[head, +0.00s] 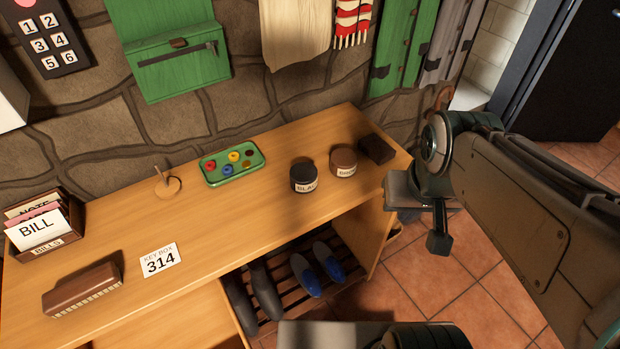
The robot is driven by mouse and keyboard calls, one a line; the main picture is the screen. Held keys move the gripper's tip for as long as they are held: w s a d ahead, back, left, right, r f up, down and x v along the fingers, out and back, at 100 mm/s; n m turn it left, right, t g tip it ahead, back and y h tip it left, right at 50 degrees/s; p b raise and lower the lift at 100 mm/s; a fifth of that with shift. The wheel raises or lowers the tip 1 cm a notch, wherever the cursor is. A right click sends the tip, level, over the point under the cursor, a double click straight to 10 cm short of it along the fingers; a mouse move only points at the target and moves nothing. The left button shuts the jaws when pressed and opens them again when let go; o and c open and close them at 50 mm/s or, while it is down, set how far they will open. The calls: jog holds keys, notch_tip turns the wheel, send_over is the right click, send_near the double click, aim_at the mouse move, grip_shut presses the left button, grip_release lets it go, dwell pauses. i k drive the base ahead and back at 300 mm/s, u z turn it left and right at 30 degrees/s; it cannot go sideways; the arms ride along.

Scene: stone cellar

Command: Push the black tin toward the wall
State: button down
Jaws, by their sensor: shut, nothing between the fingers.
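The black tin (304,177) is a short round dark tin with a pale label that reads "BLAC", its end out of sight. It stands upright on the wooden bench top, right of the middle and apart from the stone wall (285,90) behind. My gripper (438,243) shows small and dark at the end of my arm, to the right of the bench's right end. Its fingers are shut and empty. It is well apart from the black tin.
A brown tin (344,161) stands just right of the black tin, with a dark block (376,149) beyond it. A green tray (211,176) of coloured discs lies to the left. Bench (225,237) is clear between the tins and the wall. Shoes (329,262) sit below.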

aim_at(304, 176)
jog(key=k, duration=0.2)
jog(key=z, duration=0.85)
jog(key=i, duration=0.6)
jog(key=u, duration=1.4)
